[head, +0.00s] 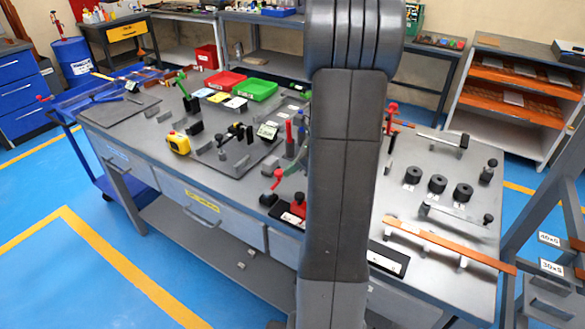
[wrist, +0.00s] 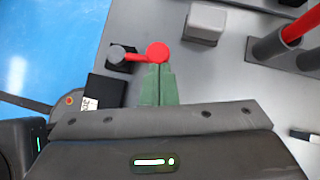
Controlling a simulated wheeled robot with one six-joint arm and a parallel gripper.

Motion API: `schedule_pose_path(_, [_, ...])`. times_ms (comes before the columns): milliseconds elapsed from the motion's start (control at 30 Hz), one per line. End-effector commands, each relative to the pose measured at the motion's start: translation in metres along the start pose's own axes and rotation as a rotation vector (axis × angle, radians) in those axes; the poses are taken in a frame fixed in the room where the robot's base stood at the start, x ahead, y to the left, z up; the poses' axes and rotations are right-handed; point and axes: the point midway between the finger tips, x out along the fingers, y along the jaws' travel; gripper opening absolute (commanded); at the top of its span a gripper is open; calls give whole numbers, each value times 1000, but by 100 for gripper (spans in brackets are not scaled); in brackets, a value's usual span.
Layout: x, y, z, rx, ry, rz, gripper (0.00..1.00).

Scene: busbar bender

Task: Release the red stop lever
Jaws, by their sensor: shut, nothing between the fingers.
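The red stop lever (wrist: 136,57) shows in the wrist view as a short red arm from a grey hub (wrist: 118,54) to a red ball (wrist: 157,52). My gripper (wrist: 158,70) is shut, its two green fingers together with nothing between them. The fingertips are right at the near edge of the ball; I cannot tell whether they touch it. In the head view the red lever (head: 277,178) is at the front edge of the grey bench (head: 225,185), left of my arm. My arm hides most of my gripper there.
A grey block (wrist: 205,22) and grey cylinders with a red rod (wrist: 298,28) stand beyond the lever. A black labelled plate (wrist: 104,90) lies left of the fingers. A copper bar (head: 450,245) lies on the bench's right part. Blue floor is open at left.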

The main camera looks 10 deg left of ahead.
Motion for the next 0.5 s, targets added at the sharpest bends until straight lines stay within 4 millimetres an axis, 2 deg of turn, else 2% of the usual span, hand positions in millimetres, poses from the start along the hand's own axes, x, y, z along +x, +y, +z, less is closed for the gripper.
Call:
schedule_pose_path(267, [5,-8,10,-120,0,105,0])
schedule_pose_path(500, [15,-15,23,-293,0,253,0])
